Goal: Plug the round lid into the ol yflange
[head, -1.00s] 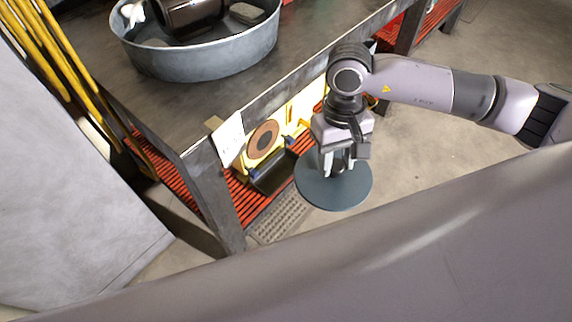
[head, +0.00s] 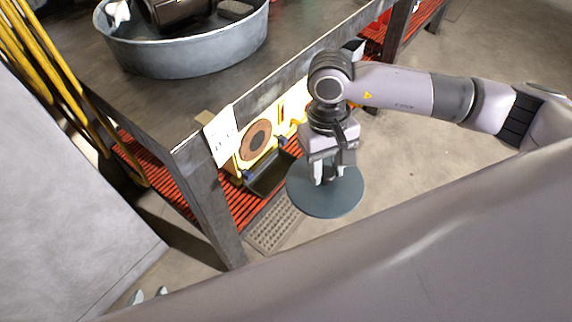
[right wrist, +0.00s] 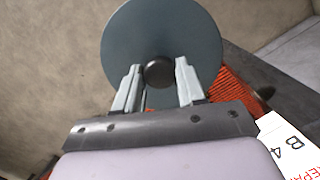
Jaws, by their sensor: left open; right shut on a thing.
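The round lid (head: 338,203) is a flat blue-grey disc with a dark knob (right wrist: 158,73) at its middle. My right gripper (head: 327,176) is shut on the knob, holding the lid over the floor in front of the bench. In the right wrist view the lid (right wrist: 190,40) shows beyond the fingers (right wrist: 158,85). A yellow motor (head: 283,124) with a round brown flange face (head: 256,138) stands on the lower shelf, left of the lid and apart from it. I cannot tell if the flange is oily. My left gripper's fingertips (head: 148,295) show at the bottom left, apart and empty.
A bench (head: 168,112) with a grey round tub (head: 185,58) on top overhangs the red slatted shelf (head: 165,171). Floor is clear at right.

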